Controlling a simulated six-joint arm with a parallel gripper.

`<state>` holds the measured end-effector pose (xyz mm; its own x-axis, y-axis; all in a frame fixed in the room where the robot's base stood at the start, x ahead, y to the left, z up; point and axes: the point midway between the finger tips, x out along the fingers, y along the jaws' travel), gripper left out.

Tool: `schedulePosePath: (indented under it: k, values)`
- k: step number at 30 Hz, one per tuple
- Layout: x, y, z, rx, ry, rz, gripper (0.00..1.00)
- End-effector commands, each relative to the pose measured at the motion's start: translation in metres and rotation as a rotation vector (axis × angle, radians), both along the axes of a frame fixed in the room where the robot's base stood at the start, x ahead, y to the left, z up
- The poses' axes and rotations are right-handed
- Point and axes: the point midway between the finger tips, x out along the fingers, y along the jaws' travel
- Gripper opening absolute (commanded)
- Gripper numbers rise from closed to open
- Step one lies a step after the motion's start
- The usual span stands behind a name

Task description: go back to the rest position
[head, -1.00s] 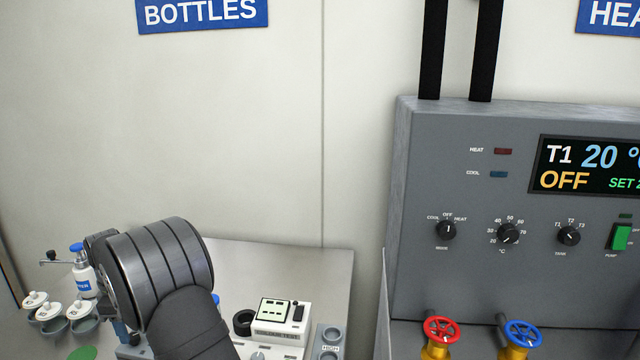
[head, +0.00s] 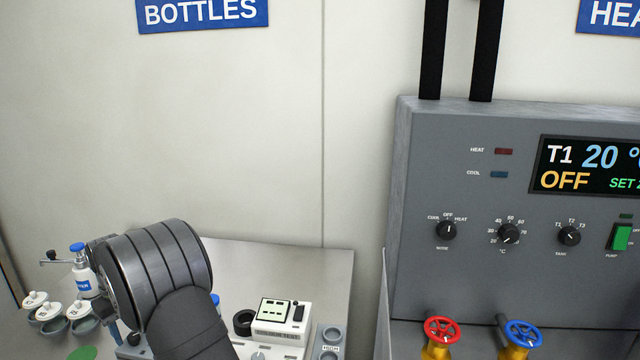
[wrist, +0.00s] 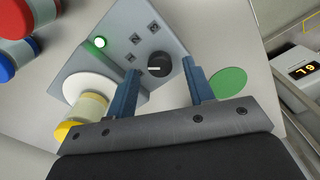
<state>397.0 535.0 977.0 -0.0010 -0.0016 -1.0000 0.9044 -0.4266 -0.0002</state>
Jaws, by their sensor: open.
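My gripper (wrist: 160,92) shows in the wrist view with its two blue fingers apart and nothing between them. I cannot tell the distance from the fingertips to the panel. In the head view my dark arm covers part of the bench, and the fingertips are hidden.
A blue-capped bottle (head: 84,284) and several lidded cups (head: 52,312) stand at the left. A white instrument (head: 276,322) sits right of my arm. The grey control cabinet (head: 470,270) stands further right, with a red valve wheel (head: 442,331) and a blue one (head: 523,333).

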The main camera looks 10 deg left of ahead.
Motion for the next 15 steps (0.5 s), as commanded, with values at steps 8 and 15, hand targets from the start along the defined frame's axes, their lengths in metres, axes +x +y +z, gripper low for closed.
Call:
schedulePosePath:
  k: [8, 15]
  values:
    - [0.001, 0.001, 0.06, 0.005, -0.003, 0.003, 0.48]
    - [0.0, 0.001, 0.107, 0.005, -0.003, 0.004, 0.48]
